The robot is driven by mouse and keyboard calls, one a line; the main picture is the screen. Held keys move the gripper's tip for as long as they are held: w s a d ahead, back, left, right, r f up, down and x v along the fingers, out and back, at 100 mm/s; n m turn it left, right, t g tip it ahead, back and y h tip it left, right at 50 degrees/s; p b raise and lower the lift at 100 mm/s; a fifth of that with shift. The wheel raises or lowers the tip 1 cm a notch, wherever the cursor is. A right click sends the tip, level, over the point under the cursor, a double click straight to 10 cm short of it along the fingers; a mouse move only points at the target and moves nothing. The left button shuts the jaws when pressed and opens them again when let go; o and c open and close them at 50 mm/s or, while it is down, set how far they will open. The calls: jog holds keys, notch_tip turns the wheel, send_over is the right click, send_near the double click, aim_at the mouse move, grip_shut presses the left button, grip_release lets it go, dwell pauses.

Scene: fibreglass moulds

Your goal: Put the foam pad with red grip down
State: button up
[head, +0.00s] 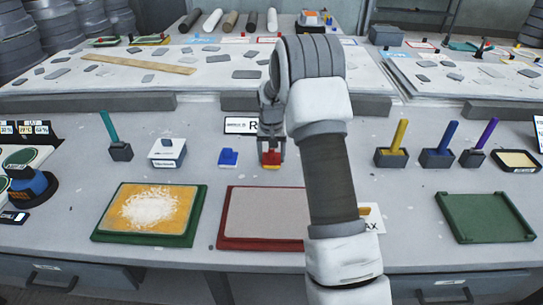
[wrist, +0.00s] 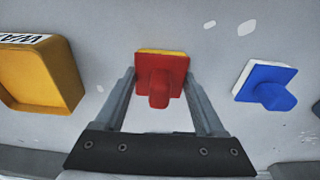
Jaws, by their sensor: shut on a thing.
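The foam pad with red grip (head: 271,158) has a red plate and handle, with a thin yellow foam edge showing in the wrist view (wrist: 160,72). My gripper (head: 270,147) is shut on it, with one finger on each side of the red part in the wrist view. The pad is at the bench's middle, behind the red-framed tray (head: 262,243). Whether its foam touches the bench top (head: 205,125) or is slightly above it, I cannot tell. My arm hides part of the bench to the right.
A blue-gripped pad (head: 228,158) lies just left of the red one; it shows right in the wrist view (wrist: 267,85). Further left are a white box (head: 167,152) and a green-handled holder (head: 120,151). Holders with yellow (head: 391,157), blue and purple handles stand right.

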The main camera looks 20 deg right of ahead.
jog(key=shift+f, duration=0.15)
jog(key=o, duration=1.2)
jog(key=shift+c, duration=0.2)
